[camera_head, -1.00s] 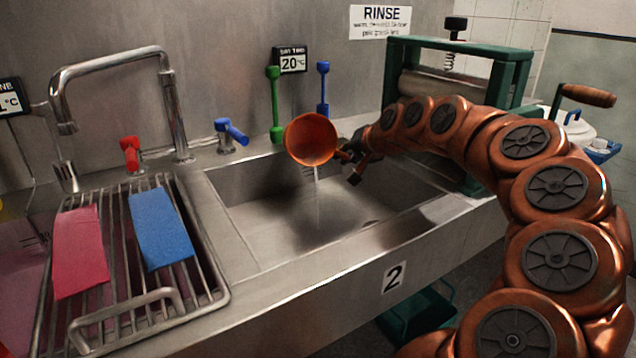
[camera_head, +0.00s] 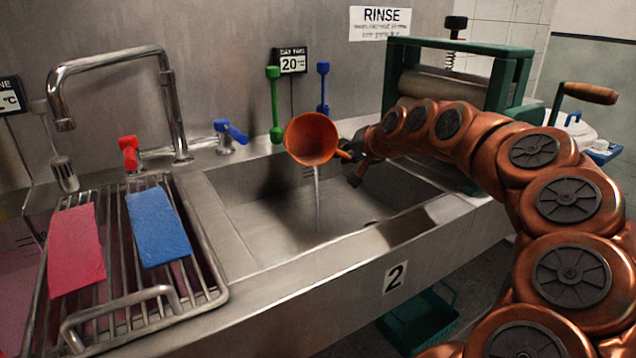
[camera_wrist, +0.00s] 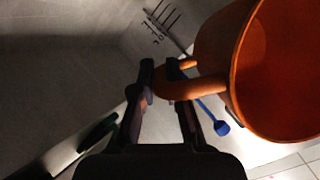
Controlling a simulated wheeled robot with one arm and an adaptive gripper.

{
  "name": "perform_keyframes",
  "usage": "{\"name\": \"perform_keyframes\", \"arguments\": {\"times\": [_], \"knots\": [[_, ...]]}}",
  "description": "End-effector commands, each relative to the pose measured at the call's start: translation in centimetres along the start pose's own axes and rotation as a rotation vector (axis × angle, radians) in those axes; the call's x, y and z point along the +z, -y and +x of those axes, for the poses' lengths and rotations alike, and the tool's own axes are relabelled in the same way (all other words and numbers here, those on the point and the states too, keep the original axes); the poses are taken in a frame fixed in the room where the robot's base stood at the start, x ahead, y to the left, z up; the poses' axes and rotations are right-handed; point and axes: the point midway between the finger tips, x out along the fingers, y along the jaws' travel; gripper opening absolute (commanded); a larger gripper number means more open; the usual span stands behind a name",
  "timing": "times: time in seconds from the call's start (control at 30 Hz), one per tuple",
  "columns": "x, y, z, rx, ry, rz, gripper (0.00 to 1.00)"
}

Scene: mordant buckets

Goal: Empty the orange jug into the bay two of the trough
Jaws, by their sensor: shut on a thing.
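The orange jug (camera_head: 311,139) is tipped over bay two (camera_head: 268,222) of the trough, and its open mouth faces the head camera. A thin, pale stream (camera_head: 317,200) falls from its lower edge into the bay. My gripper (camera_head: 357,163) is shut on the jug's handle, at the jug's right side. In the wrist view, the two dark fingers (camera_wrist: 160,85) are at the jug's handle (camera_wrist: 190,88), and the jug (camera_wrist: 285,70) fills the right side. A "2" label (camera_head: 395,277) is on the trough's front.
A wire rack (camera_head: 150,318) with a red cloth (camera_head: 76,250) and a blue cloth (camera_head: 158,227) covers the left bay. A tap (camera_head: 170,100) stands behind it. A green wringer (camera_head: 515,70) is at the back right. A green crate (camera_head: 422,320) is below the trough.

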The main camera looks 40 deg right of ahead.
Motion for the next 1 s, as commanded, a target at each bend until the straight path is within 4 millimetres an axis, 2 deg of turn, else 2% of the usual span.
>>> {"name": "perform_keyframes", "arguments": {"times": [1.0], "knots": [[0.09,0.09,-0.64,-0.044,-0.054,-0.013,0.00]]}}
